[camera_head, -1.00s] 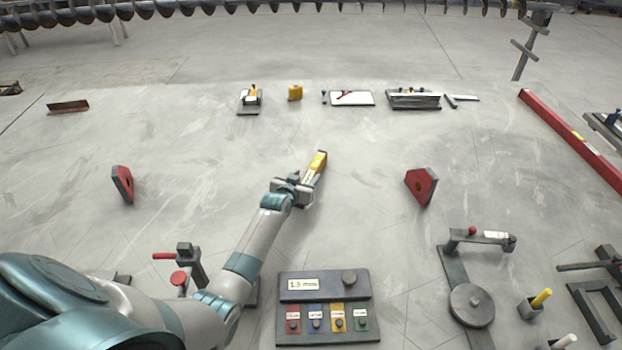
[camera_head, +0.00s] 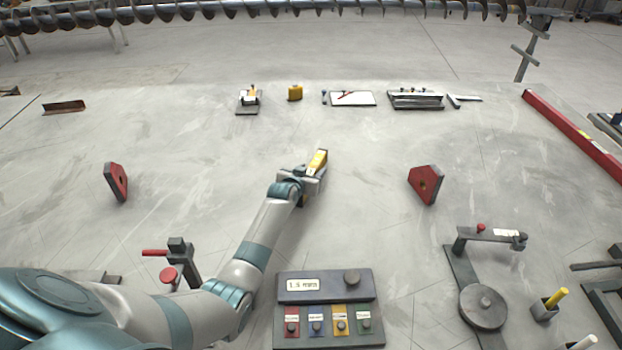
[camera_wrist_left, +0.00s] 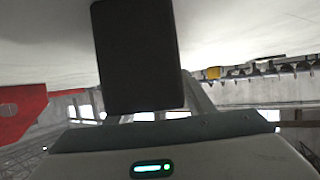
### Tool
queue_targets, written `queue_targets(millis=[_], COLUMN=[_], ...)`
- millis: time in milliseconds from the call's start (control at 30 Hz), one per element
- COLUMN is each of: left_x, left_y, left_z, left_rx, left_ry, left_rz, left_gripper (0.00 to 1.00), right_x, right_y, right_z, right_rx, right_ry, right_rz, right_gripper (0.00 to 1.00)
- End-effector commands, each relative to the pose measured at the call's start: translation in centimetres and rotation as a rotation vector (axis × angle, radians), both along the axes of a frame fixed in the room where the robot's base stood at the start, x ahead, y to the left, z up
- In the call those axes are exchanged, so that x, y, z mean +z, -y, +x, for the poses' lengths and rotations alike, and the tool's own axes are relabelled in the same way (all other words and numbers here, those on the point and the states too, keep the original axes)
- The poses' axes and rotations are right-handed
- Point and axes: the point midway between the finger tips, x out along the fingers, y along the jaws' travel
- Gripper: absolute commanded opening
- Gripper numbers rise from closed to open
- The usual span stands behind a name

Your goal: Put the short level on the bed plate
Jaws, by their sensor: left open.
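The short level (camera_head: 318,159), a yellow bar with grey ends, shows at the middle of the bed plate (camera_head: 230,160), a wide grey scuffed surface. My left gripper (camera_head: 314,176) is open at the level's near end and hides part of it. I cannot tell whether the jaws touch the level, or whether the level rests fully on the plate. In the left wrist view a dark block (camera_wrist_left: 137,55) stands upright in the centre; I cannot tell whether it is a finger or the level. My right gripper is not in view.
Red angled blocks stand at left (camera_head: 117,182) and right (camera_head: 425,184). A button panel (camera_head: 327,288) lies in front. A clamp-like tool with a round base (camera_head: 483,305) is at front right. Several small tools line the back, and a long red bar (camera_head: 570,135) lies at right.

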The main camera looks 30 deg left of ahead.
Motion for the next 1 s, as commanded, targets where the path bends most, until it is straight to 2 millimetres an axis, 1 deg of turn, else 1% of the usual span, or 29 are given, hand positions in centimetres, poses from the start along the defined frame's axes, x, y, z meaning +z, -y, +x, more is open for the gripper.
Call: queue_targets(millis=[333, 533, 867, 1000], left_x=[0.03, 0.03, 0.24, 0.87], left_y=[0.00, 0.00, -0.01, -0.01], left_z=[-0.01, -0.01, 0.03, 0.08], left_rx=[0.000, 0.000, 0.000, 0.000], left_ry=[0.000, 0.000, 0.003, 0.005], left_rz=[0.000, 0.000, 0.000, 0.000], left_gripper=[0.48, 0.01, 0.00, 0.00], right_x=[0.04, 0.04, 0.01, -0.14], right_y=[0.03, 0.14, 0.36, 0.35], right_z=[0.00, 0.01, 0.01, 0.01], right_rx=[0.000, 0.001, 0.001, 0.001], right_ry=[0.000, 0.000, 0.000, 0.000], right_rz=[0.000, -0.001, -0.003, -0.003], right_gripper=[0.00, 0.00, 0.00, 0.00])
